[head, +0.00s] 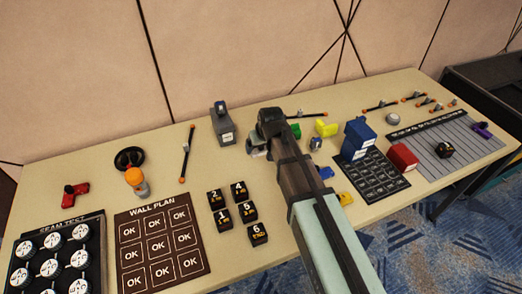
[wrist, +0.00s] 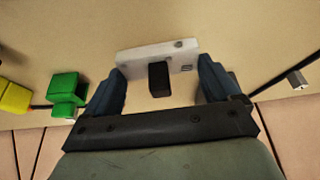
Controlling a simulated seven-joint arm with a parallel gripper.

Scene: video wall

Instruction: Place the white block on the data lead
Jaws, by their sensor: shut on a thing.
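The white block (wrist: 135,60) is between the two blue fingers of my gripper (wrist: 161,68) in the wrist view, with a dark stub on its near side. My gripper is shut on it. In the head view my gripper (head: 258,149) is over the middle of the table, and the block is mostly hidden by my arm. A dark lead (head: 308,115) with an orange tip lies behind my gripper. In the wrist view a dark lead with a silver end (wrist: 298,79) shows at the right. Several similar leads lie about; I cannot tell which is the data lead.
Green blocks (wrist: 66,90) and a yellow block (head: 326,128) lie close to my gripper. A grey device (head: 222,125) stands left of it, and a blue box (head: 357,139) right. Several black number cubes (head: 249,210) lie in front. The wall is behind the table.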

